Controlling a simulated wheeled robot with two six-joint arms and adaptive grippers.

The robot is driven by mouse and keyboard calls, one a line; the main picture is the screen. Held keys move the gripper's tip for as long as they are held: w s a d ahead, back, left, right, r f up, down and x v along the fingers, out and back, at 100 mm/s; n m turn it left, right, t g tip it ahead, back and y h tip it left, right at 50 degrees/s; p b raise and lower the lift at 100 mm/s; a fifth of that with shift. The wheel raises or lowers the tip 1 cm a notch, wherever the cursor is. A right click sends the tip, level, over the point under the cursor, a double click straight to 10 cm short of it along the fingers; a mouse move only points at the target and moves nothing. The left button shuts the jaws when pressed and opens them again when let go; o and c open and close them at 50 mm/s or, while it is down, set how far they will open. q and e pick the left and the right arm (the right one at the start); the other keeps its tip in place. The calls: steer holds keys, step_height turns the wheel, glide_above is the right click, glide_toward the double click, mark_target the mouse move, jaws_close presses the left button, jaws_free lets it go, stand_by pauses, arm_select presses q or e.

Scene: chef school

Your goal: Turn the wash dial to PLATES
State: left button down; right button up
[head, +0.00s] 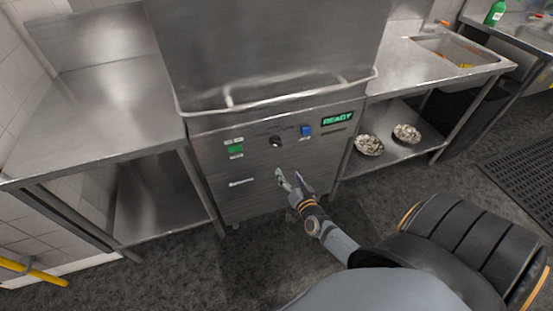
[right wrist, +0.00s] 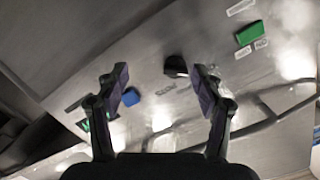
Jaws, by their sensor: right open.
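The wash dial is a small dark knob (head: 277,141) on the steel front panel of the dishwasher (head: 250,165). It also shows in the right wrist view (right wrist: 176,66), ahead of and between my fingers. The lettering by it is too small to read. My right gripper (head: 290,177) is open and empty, below the dial in the head view and apart from it. Its two fingers show in the right wrist view (right wrist: 163,88). A green button (head: 235,149) is left of the dial, and a blue button (head: 306,131) is right of it. My left gripper is out of view.
A green READY display (head: 337,118) is at the panel's upper right. A handle bar (head: 290,97) juts out above the panel. Steel counters stand left (head: 95,110) and right (head: 400,65). Two bowls (head: 369,145) (head: 406,133) sit on the right lower shelf.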

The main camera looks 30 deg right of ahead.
steer(key=m+t, duration=0.2)
glide_toward(278, 146)
steer(key=h, duration=0.1)
steer(key=shift+g, duration=0.3)
steer(key=b+x, duration=0.1)
steer(key=x, duration=0.8)
steer(key=shift+w+a+r+b, duration=0.15)
steer(key=shift+w+a+b, duration=0.05)
steer(key=shift+w+b, duration=0.15)
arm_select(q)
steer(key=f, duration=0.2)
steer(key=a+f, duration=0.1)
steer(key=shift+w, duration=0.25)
arm_select(e)
steer(key=shift+w+d, duration=0.1)
steer(key=shift+w, duration=0.3)
steer(key=c, duration=1.2)
steer(key=shift+o, duration=0.2)
